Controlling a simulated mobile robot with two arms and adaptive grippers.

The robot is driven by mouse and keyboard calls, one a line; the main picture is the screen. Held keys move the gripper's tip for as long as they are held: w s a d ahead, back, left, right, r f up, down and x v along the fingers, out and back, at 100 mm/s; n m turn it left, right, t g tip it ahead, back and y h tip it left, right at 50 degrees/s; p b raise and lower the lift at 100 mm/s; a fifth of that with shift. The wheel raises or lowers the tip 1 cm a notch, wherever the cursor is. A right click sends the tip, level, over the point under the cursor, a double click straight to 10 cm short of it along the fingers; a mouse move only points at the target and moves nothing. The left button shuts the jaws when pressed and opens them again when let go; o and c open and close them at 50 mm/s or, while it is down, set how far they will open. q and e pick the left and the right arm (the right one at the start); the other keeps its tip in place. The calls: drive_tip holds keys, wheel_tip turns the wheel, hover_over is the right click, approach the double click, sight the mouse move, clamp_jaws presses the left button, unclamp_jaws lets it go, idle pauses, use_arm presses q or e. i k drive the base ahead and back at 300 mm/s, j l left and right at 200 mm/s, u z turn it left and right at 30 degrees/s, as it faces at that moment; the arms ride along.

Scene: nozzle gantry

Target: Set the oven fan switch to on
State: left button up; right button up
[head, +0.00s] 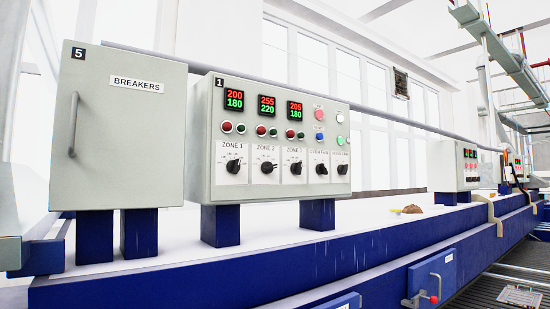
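A grey control box marked 1 (213,190) stands on blue posts on the blue frame. Along its lower row are several black rotary switches. The fourth from the left, under a small label that seems to read OVEN FAN, is the oven fan switch (321,169). Its pointer is too small to read surely. The ZONE 1 (233,166), ZONE 2 (266,167) and third-zone (296,168) switches are to its left. One more switch (341,168) is at its right. Neither of my grippers is in view, and nothing touches the switches.
A closed BREAKERS cabinet (135,140) with a handle stands left of the control box. A blue beam (180,285) runs along the front below. A second panel (446,170) stands farther right. The space before the switches looks clear.

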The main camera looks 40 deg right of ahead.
sight(321, 170)
drive_tip(key=z, duration=1.45)
